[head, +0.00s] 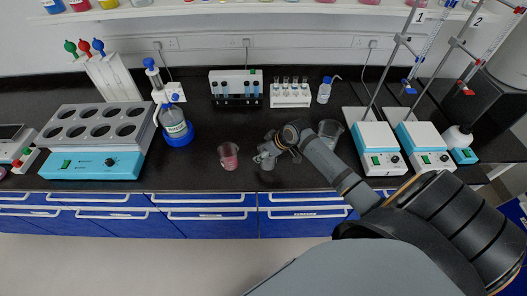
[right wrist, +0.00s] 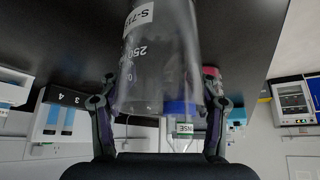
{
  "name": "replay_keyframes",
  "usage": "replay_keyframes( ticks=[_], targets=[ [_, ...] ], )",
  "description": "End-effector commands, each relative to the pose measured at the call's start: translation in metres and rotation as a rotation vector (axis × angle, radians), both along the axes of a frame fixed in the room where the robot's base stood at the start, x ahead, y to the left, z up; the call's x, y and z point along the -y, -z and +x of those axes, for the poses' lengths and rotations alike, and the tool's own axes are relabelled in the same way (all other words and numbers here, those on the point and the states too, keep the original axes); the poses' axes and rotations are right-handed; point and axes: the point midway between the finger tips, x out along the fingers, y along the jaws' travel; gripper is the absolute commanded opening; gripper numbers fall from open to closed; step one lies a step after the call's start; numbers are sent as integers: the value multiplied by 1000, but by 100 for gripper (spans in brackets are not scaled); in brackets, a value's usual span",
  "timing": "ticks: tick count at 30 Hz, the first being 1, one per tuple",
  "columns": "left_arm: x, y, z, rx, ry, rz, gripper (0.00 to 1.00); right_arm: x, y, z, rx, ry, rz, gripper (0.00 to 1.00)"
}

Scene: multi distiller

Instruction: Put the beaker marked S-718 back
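The clear glass beaker marked S-71, its last digit hard to read, fills the upper middle of the right wrist view (right wrist: 150,60). A 250 mark shows on its wall. My right gripper (right wrist: 160,95) has a finger against each side of it and appears shut on it. In the head view my right gripper (head: 268,153) is over the front middle of the black bench, and the beaker there is small and partly hidden by the gripper. I cannot tell whether its base touches the bench. My left gripper is not in view.
A beaker of pink liquid (head: 228,157) stands just left of my gripper. Another clear beaker (head: 330,131) stands behind my right arm. Hotplates 1 (head: 378,150) and 2 (head: 424,148) are at right. Bottle racks (head: 290,95) stand behind. A block with round wells (head: 98,130) is at left.

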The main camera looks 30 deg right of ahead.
Motion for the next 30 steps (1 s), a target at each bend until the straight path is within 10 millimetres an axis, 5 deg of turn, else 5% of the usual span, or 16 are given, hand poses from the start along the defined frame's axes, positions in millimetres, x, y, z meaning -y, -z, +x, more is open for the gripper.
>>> replay_keyframes(
  ticks=[5, 17, 30],
  targets=[
    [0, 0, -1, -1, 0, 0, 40, 0, 0, 0, 0, 0, 0, 85],
    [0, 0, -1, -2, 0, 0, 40, 3, -6, -3, 1, -1, -4, 85],
    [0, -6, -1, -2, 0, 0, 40, 21, -82, -48, -4, -6, -8, 85]
  ],
)
